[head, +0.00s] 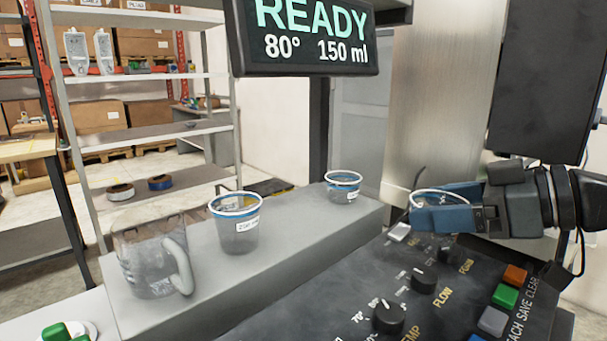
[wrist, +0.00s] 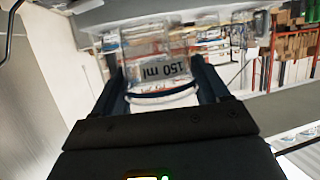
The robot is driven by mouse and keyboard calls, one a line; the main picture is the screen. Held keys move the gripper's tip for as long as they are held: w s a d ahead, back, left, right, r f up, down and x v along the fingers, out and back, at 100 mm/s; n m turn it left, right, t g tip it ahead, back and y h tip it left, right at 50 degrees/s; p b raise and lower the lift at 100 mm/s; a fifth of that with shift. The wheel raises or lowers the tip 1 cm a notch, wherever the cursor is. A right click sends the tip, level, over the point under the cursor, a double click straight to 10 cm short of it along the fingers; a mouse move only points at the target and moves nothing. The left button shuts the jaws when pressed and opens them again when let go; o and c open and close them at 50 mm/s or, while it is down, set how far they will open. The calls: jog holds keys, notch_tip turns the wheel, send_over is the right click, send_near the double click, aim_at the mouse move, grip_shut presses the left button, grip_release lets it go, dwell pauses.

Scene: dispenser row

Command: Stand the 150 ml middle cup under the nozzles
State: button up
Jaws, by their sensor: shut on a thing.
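My gripper (head: 440,212) is at the right of the head view, above the dark control panel. It is shut on a clear cup (head: 440,194), mostly hidden behind the blue fingers in that view. In the wrist view the same cup (wrist: 163,68) sits between both fingers, and its label reads "150 ml". No nozzles can be clearly made out in either view.
A pale ledge (head: 295,225) carries a clear handled jug (head: 150,265), a blue-rimmed cup (head: 236,225) and a smaller blue-rimmed cup (head: 343,187). The control panel (head: 450,295) has knobs and buttons. A display (head: 310,35) reads "READY 80° 150 ml".

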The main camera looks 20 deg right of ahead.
jog(key=w+a+p, duration=0.3)
jog(key=w+p, duration=0.1)
jog(key=w, duration=0.2)
jog(key=w+a+p, duration=0.4)
jog(key=w, duration=0.3)
jog(key=w+a+p, duration=0.3)
jog(key=w+a, duration=0.1)
jog(key=w, duration=0.2)
jog(key=shift+w+r+p, duration=0.1)
jog(key=shift+w+p, duration=0.15)
jog(key=shift+p, duration=0.15)
jog(key=shift+w+a+f, duration=0.2)
jog(key=shift+w+a, duration=0.05)
jog(key=shift+w, duration=0.2)
notch_tip(320, 180, down, 3)
jog(key=shift+s+d+r+b, duration=0.1)
jog(key=shift+b, duration=0.75)
jog(key=shift+f, duration=0.25)
jog(key=o, duration=1.1)
jog(key=shift+r, duration=0.15)
